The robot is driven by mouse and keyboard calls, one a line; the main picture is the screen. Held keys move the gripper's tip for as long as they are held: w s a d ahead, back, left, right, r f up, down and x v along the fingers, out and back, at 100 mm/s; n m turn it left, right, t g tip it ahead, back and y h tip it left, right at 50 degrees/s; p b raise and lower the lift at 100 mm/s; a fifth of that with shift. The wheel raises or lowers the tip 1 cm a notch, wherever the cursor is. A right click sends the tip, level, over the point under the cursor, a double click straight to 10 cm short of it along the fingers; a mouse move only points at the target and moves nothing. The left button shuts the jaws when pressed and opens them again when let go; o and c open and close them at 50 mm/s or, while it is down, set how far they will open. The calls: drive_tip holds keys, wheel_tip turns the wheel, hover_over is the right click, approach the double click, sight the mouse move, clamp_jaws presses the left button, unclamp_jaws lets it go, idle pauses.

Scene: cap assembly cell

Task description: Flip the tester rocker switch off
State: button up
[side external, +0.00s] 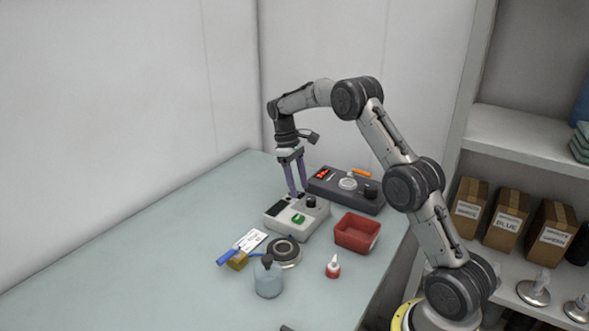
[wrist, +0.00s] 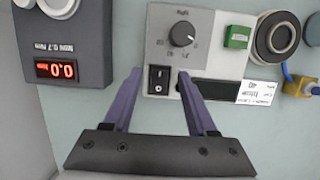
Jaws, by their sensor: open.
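The tester (side external: 284,222) is a light grey box on the table, with a dark knob, a green block and a dark display strip on its top. In the wrist view the tester (wrist: 207,62) shows its black rocker switch (wrist: 159,79) near the edge closest to my gripper. Which side of the rocker is pressed, I cannot tell. My gripper (wrist: 160,80) is open and empty, with its two purple fingers on either side of the rocker switch in that view. In the side view my gripper (side external: 298,193) points down over the tester's back edge. Contact cannot be told.
A dark grey device with a red display (side external: 345,190) stands right behind the tester. A red bin (side external: 357,233) is to the tester's right. A round dark-rimmed part (side external: 285,252), a bottle (side external: 268,278) and a red-based dropper bottle (side external: 333,267) stand in front. The table's left is clear.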

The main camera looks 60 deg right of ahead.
drive_tip(key=v, duration=1.3)
drive_tip(key=shift+r, duration=0.15)
drive_tip(key=s+a+r+n+t, duration=0.1)
drive_tip(key=s+a+r, duration=0.1)
drive_tip(key=a+r, duration=0.3)
drive_tip(key=s+a+r+t, duration=0.1)
drive_tip(key=s+a+r, duration=0.1)
drive_tip(key=r, duration=0.6)
drive_tip(key=s+a+r+n+t+h, duration=0.1)
drive_tip(key=s+a+r, duration=0.25)
drive_tip(key=s, duration=0.25)
drive_tip(key=s+a+r+t, duration=0.1)
drive_tip(key=s+a+r, duration=0.2)
drive_tip(key=s+a, duration=0.25)
drive_tip(key=s+a+f+t, duration=0.2)
drive_tip(key=s+f, duration=0.1)
drive_tip(key=s, duration=0.3)
drive_tip(key=s+a+f+t, duration=0.1)
drive_tip(key=s+a+f, duration=0.15)
drive_tip(key=s, duration=0.45)
drive_tip(key=s+a+f+m+t+y, duration=0.1)
drive_tip(key=s+f, duration=0.3)
drive_tip(key=f, duration=0.8)
drive_tip(key=shift+f+m+t, duration=0.2)
drive_tip(key=shift+m+t, duration=0.1)
drive_tip(key=shift+m, duration=0.2)
